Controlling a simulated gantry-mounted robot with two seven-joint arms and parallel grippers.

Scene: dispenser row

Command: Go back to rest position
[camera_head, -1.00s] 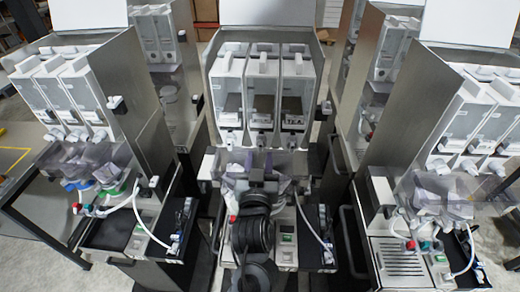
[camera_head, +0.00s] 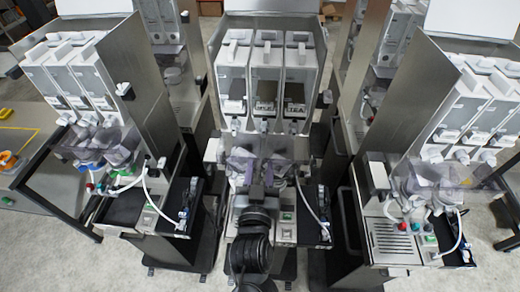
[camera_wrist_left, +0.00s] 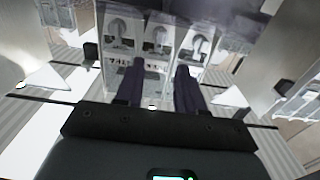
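The middle dispenser machine (camera_head: 268,27) stands straight ahead in the head view. It has three clear-fronted canisters in a row with white outlets below. My left arm rises from the bottom centre, and my left gripper (camera_head: 262,174) is in front of this machine's lower part, partly hidden by my own wrist. In the left wrist view my left gripper (camera_wrist_left: 160,78) has its two dark fingers apart with nothing between them. A row of canisters with letter labels (camera_wrist_left: 155,68) is beyond the fingers. My right gripper is in neither view.
Similar dispensers flank it at left (camera_head: 139,79) and right (camera_head: 421,98), each with a hose and coloured knobs. More machines stand behind. A grey table (camera_head: 22,172) with an orange item (camera_head: 8,159) is at far left. Narrow gaps separate the machines.

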